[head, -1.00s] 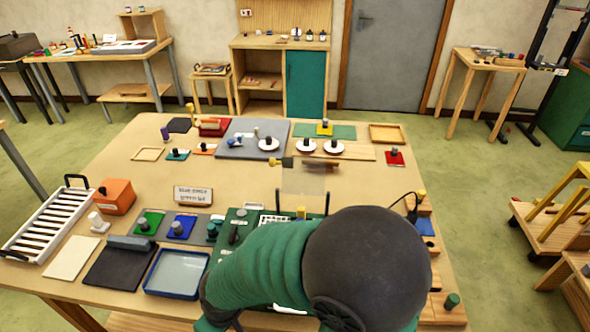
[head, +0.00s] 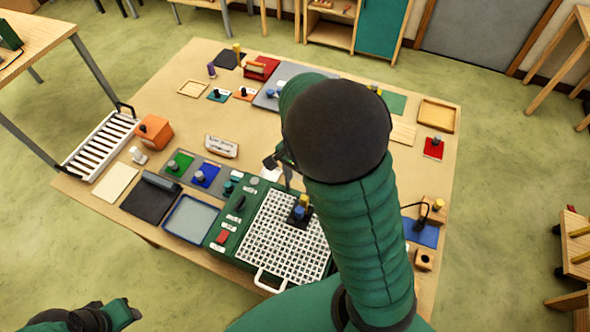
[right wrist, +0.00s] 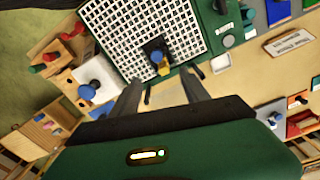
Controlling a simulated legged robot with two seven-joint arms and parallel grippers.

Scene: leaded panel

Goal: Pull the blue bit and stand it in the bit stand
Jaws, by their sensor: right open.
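A blue bit (head: 298,212) stands upright on a small dark block on the white grid of the green grinder (head: 246,252). A yellow post (head: 304,200) is beside it. In the right wrist view the blue bit (right wrist: 156,56) shows above the gap between the fingers. My right gripper (head: 283,165) is open and empty, apart from the bit, past the grid's far edge. It shows in the right wrist view (right wrist: 160,93). My left gripper (head: 100,318) is at the lower left, off the table; its jaws are unclear. I cannot tell which wooden block is the bit stand.
A wooden block with a hole (head: 423,260) and one with a yellow peg (head: 437,205) stand by a blue mat (head: 425,235) at right. A white square with a blue knob (right wrist: 88,90) is left of the fingers. An empty tray (head: 190,220) lies left. My arm hides the middle-right table.

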